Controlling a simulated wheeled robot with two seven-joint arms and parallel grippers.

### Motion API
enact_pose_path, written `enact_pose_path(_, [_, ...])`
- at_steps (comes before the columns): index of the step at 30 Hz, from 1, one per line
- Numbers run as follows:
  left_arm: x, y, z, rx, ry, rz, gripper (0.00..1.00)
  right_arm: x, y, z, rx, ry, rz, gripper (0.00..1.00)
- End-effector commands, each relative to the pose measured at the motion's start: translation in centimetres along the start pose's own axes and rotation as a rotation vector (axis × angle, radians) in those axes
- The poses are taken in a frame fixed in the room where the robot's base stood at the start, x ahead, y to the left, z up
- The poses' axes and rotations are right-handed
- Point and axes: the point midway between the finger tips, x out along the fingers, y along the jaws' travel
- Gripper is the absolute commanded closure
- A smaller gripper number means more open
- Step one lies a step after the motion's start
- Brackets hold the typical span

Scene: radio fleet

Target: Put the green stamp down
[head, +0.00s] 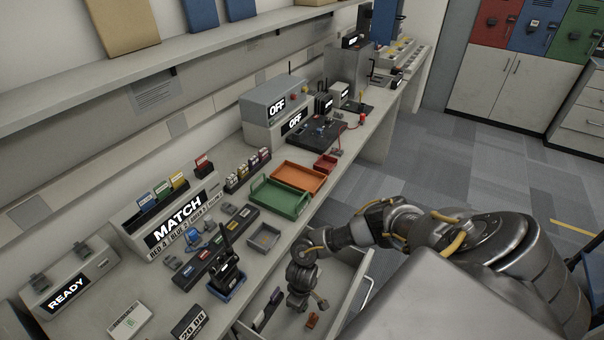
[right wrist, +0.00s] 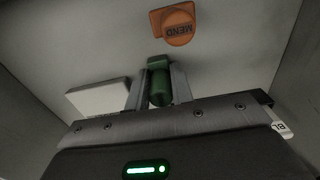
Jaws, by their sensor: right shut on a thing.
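The green stamp (right wrist: 160,86) is between the two fingers of my right gripper (right wrist: 157,72) in the right wrist view. The fingers are shut on its sides. In the head view my right gripper (head: 304,296) is low inside an open drawer (head: 345,284) below the bench, and I cannot make out the green stamp there. An orange stamp marked MEND (right wrist: 175,25) lies on the drawer floor just beyond the green stamp, apart from it. It also shows in the head view (head: 312,319). My left gripper is not in view.
A white block (right wrist: 98,98) lies left of the fingers, and a white tag (right wrist: 281,129) shows at right. On the bench above stand a green tray (head: 281,207), an orange tray (head: 299,176), a small grey tray (head: 264,238) and a black radio (head: 228,272).

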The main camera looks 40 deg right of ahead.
Motion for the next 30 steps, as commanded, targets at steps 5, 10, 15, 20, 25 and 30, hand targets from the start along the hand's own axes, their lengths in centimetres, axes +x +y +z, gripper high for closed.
enact_pose_path(5, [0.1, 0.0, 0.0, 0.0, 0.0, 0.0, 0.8, 0.2, 0.0, 0.0, 0.0, 0.0, 0.0, 0.92])
enact_pose_path(10, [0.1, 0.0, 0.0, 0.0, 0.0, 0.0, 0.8, 0.3, 0.0, 0.0, 0.0, 0.0, 0.0, 0.64])
enact_pose_path(15, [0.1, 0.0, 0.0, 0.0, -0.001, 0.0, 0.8, 0.3, 0.0, 0.0, 0.0, 0.0, 0.0, 0.55])
enact_pose_path(20, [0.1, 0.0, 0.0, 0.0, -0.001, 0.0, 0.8, 0.2, 0.0, 0.0, 0.0, 0.0, 0.0, 0.55])
enact_pose_path(25, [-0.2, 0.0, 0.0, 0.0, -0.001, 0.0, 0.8, -1.1, -0.1, 0.0, 0.001, 0.001, -0.002, 0.55])
enact_pose_path(30, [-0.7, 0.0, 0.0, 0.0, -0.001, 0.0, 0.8, -4.5, 0.0, -0.1, -0.001, 0.002, -0.002, 0.55])
